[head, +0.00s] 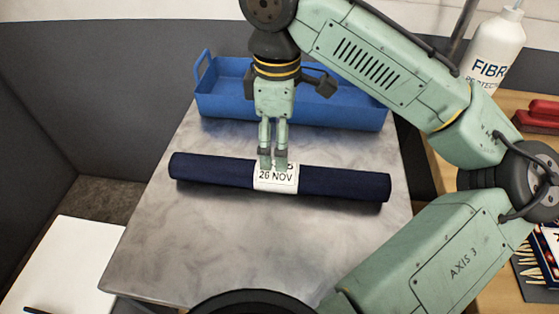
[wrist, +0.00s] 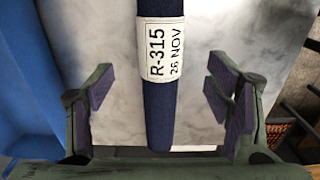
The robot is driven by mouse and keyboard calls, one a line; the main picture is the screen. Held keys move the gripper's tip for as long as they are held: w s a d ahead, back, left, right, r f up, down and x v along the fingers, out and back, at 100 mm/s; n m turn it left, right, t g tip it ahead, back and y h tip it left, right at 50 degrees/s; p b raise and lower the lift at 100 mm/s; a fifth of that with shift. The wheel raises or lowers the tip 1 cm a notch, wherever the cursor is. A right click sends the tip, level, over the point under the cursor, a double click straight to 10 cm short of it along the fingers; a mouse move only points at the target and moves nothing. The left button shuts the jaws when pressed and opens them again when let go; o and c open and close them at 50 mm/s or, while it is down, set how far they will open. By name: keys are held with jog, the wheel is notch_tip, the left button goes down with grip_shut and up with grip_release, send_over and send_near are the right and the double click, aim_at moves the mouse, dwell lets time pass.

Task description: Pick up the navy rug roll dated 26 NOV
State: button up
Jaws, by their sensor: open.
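The navy rug roll (head: 215,171) lies across the grey marbled table. A white label around its middle reads 26 NOV in the head view. The wrist view shows the roll (wrist: 160,115) with its label (wrist: 162,50) reading R-315 and 26 NOV. My gripper (head: 273,165) is above the roll at the label, its fingertips hiding part of the upper label line. In the wrist view my gripper (wrist: 160,95) is open, with one finger on each side of the roll and a visible gap to both. Nothing is held.
A blue tray (head: 225,105) stands at the table's back edge, behind the roll. The marbled table (head: 220,240) is bare in front of the roll. A white bottle (head: 495,50) and a red-handled tool (head: 540,115) are on the wooden bench at right. A white surface (head: 65,265) is at lower left.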

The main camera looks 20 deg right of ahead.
aim_at(277, 174)
notch_tip(277, 174, down, 5)
jog(key=shift+s+r, duration=0.15)
jog(key=shift+f+p, duration=0.65)
jog(key=shift+f, duration=2.1)
jog(key=shift+a, duration=0.1)
jog(key=shift+c, duration=0.4)
jog(key=shift+w, duration=0.2)
jog(key=c, duration=1.7)
jog(key=shift+o, duration=0.2)
jog(key=shift+r, duration=0.1)
